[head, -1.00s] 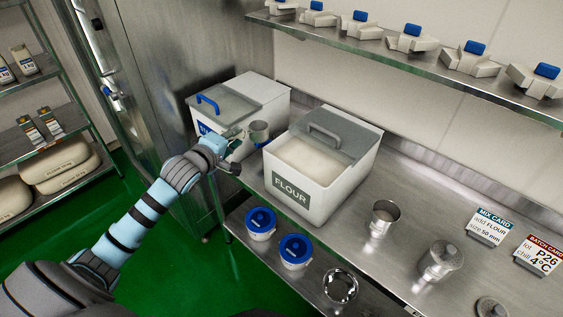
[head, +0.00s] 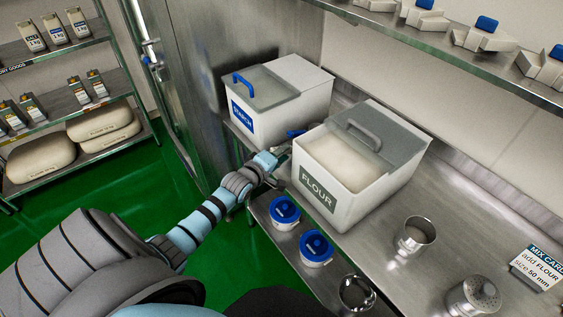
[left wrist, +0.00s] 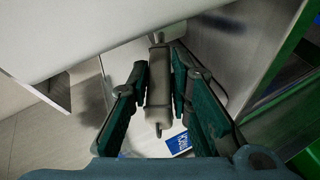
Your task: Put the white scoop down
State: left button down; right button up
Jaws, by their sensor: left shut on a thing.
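My left gripper (head: 280,166) is in the gap between the STARCH bin (head: 288,112) and the FLOUR bin (head: 345,208). In the left wrist view its fingers (left wrist: 160,74) are shut on the pale grey handle of the scoop (left wrist: 158,92). The scoop is mostly hidden in the head view by the gripper and the FLOUR bin. I cannot tell whether it touches the bench. A small blue thing (head: 297,132) shows just behind the gripper; I cannot tell what it is. My right gripper is not in view.
A metal cup (head: 415,233) and a perforated-top shaker (head: 472,297) stand on the steel bench (head: 385,262). Blue-lidded tubs (head: 285,211) sit on the shelf below. An upper shelf (head: 455,55) runs along the wall. Bare bench lies right of the FLOUR bin.

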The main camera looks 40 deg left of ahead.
pick_arm(q)
notch_tip(320, 180, down, 4)
jog(key=shift+w+f+b, duration=0.1)
jog(key=shift+b, duration=0.95)
jog(key=shift+a+f, duration=0.1)
jog(key=shift+f, duration=0.05)
jog(key=shift+s+r, duration=0.25)
jog(key=c, duration=1.9)
grip_release()
jog(key=shift+f, duration=0.2)
jog(key=o, duration=0.4)
jog(key=shift+w, duration=0.1)
jog(key=shift+o, duration=0.2)
jog(key=shift+r, duration=0.15)
